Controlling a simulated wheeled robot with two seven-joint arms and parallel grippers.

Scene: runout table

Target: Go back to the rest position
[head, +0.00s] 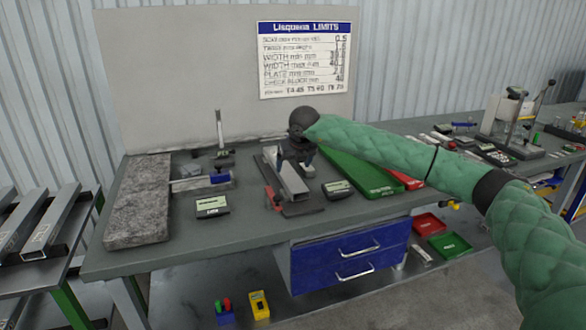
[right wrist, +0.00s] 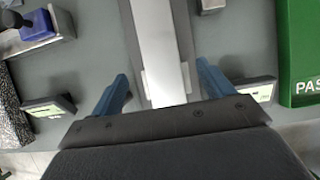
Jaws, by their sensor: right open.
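My right gripper (head: 308,157) is at the end of the green-sleeved arm that reaches across the table from the right. In the right wrist view its two blue fingers (right wrist: 163,88) are spread apart with nothing clamped between them. A grey metal profile (head: 293,183) lies on a dark fixture just below the gripper in the head view. In the right wrist view the profile (right wrist: 160,45) runs through the gap between the fingers, apart from both. I cannot tell how far above it the fingertips are. My left gripper is not in view.
A stone slab (head: 140,200), a measuring stand (head: 222,160) and small displays (head: 211,206) (head: 338,189) stand on the table. A green tray (head: 365,180) lies under my right arm. Blue drawers (head: 350,256) hang below the front edge. Metal profiles (head: 40,220) lie on a left-hand rack.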

